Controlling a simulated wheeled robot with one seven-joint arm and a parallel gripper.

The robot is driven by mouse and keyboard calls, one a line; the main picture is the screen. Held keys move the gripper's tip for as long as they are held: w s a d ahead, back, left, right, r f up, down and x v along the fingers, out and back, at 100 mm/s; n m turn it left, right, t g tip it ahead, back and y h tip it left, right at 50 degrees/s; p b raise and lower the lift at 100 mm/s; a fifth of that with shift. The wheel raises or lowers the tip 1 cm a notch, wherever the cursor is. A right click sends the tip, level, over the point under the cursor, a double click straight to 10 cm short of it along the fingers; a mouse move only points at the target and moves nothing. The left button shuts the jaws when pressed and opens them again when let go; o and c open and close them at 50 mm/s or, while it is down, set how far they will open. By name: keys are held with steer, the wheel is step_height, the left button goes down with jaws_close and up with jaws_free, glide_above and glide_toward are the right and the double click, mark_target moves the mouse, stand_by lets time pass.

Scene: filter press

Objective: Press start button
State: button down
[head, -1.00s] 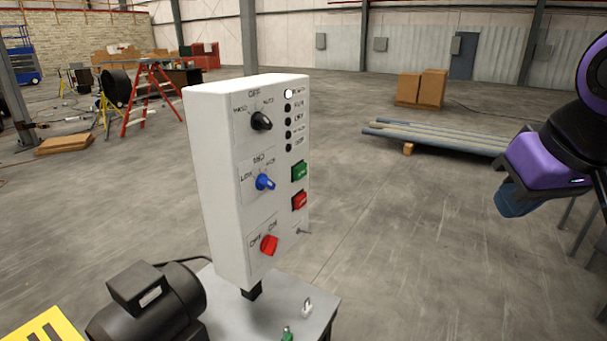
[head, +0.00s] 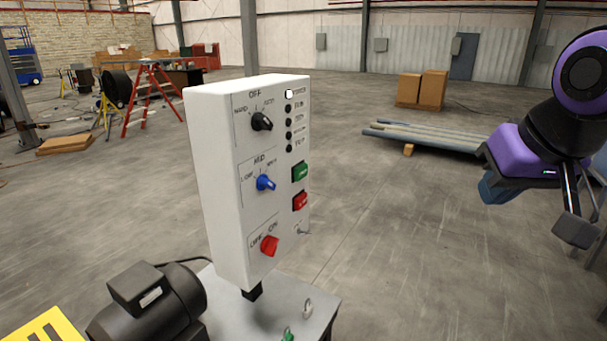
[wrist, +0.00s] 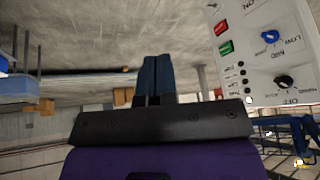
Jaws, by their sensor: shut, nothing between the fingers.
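The white control panel (head: 222,190) stands upright on a grey stand left of centre in the head view. Its green button (head: 300,172) sits above a red button (head: 300,202) on the right side of the face. In the head view my gripper (head: 503,186) is at the right, well apart from the panel.
The panel also carries a black knob (head: 261,121), a blue knob (head: 265,183), a red knob (head: 269,246) and a column of indicator lights, the top one lit white. A black motor (head: 150,303) lies at lower left. Pipes (head: 425,136) lie behind. Floor between panel and arm is clear.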

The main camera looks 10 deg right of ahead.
mark_target(301, 172)
steer(key=w+a+f+m+t, duration=0.2)
steer(key=w+m, duration=0.2)
steer(key=w, duration=0.5)
steer(key=w+a+f+m+t, duration=0.15)
steer(key=w+m, duration=0.25)
steer(key=w, duration=0.5)
steer(key=w+a+f+m+t, duration=0.1)
steer(key=w+f+m+t, duration=0.2)
steer(key=w, duration=0.6)
steer(key=w+a+f+m+t+y, duration=0.1)
steer(key=w+a+f+m+t, duration=0.1)
steer(key=w+f+m, duration=0.3)
steer(key=w+a+f+m+t, duration=0.3)
steer(key=w+f+m+t, duration=0.1)
steer(key=f+m, duration=0.3)
steer(key=shift+w+f+m+y, duration=0.2)
steer(key=shift+w+m+y, duration=0.2)
steer(key=shift+w, duration=0.45)
steer(key=w+a, duration=0.5)
steer(key=a, duration=0.2)
steer(key=shift+w, duration=0.2)
steer(key=shift+w, duration=0.1)
steer(key=shift+w+a, duration=0.15)
steer(key=shift+a, duration=0.15)
